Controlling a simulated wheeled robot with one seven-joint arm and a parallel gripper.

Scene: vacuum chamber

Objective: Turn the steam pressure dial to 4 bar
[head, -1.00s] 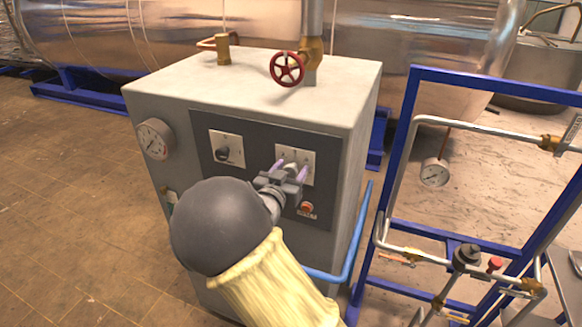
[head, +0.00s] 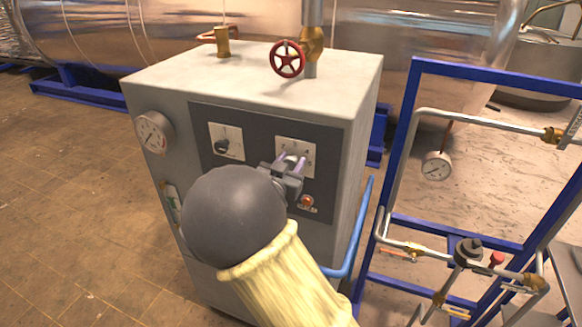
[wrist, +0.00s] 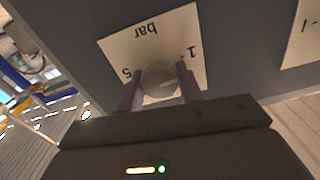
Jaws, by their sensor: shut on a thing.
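The steam pressure dial is a grey round knob (wrist: 160,82) on a pale square plate (head: 297,146) on the cabinet's dark front panel. In the wrist view the plate (wrist: 148,42) appears upside down, with "bar", "5" and "1" readable. My gripper (head: 290,162) reaches the dial from the front. In the wrist view the two purple fingers of my gripper (wrist: 160,88) stand on either side of the knob, shut on it. A light mark shows on the knob, but I cannot tell which number it points to. The fingers and gripper body hide the plate's other markings.
A second knob (head: 221,145) on its own plate is left of the dial. A red button (head: 306,201) sits just below right. A pressure gauge (head: 154,132) is on the cabinet's left. A blue-framed pipe rack (head: 402,150) stands close on the right.

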